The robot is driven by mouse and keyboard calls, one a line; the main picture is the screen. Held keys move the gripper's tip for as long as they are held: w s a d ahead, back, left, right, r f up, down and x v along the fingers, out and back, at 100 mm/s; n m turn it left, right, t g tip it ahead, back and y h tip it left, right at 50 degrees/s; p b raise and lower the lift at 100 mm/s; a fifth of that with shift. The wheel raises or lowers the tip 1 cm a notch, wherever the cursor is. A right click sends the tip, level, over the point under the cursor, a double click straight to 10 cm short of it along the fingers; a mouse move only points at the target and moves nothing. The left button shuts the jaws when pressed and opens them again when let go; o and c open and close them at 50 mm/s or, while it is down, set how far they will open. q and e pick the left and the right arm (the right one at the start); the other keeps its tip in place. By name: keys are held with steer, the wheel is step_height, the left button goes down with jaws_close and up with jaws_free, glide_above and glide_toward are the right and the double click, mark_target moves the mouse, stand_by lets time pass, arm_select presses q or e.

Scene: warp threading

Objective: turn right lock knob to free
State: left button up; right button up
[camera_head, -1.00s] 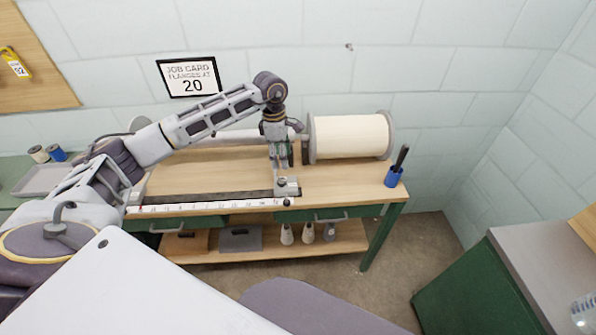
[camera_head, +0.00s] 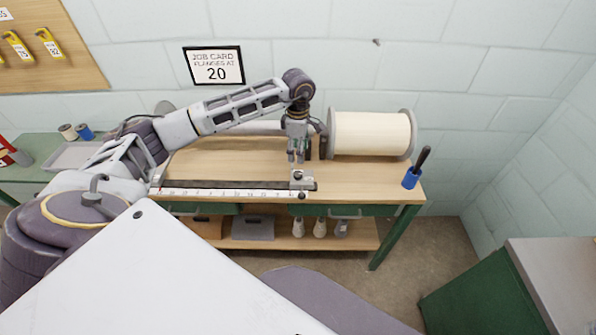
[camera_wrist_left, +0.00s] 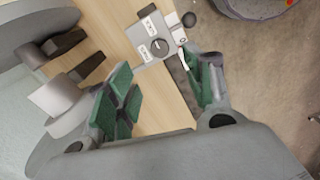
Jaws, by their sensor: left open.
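The right lock knob (camera_wrist_left: 159,45) is a small round dark knob with a pale line across it, on a grey block. Two small white labels lie beside it, too small to read surely. In the head view the block (camera_head: 303,185) sits at the right end of the ruled rail. My left gripper (camera_head: 297,157) is open and empty, just above and behind the block, apart from it. In the left wrist view its green-padded fingers (camera_wrist_left: 160,98) are spread, with the knob beyond them. My right gripper is not in view.
A white ruled rail (camera_head: 230,192) runs along the bench (camera_head: 370,183) front. A large cream roll (camera_head: 370,134) stands behind the block, and a blue cup (camera_head: 411,180) at the right. A dark ball handle (camera_wrist_left: 189,19) sticks out beside the block. The wood behind the rail is clear.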

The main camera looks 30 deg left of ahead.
mark_target(298, 174)
arm_select(q)
step_height(298, 174, down, 9)
steer(key=shift+r+p, duration=0.1)
steer(key=shift+p, duration=0.4)
steer(key=shift+f, duration=1)
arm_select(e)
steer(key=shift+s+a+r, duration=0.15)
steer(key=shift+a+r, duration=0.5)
arm_select(q)
steer(key=c, duration=0.9)
steer(key=shift+c, duration=0.7)
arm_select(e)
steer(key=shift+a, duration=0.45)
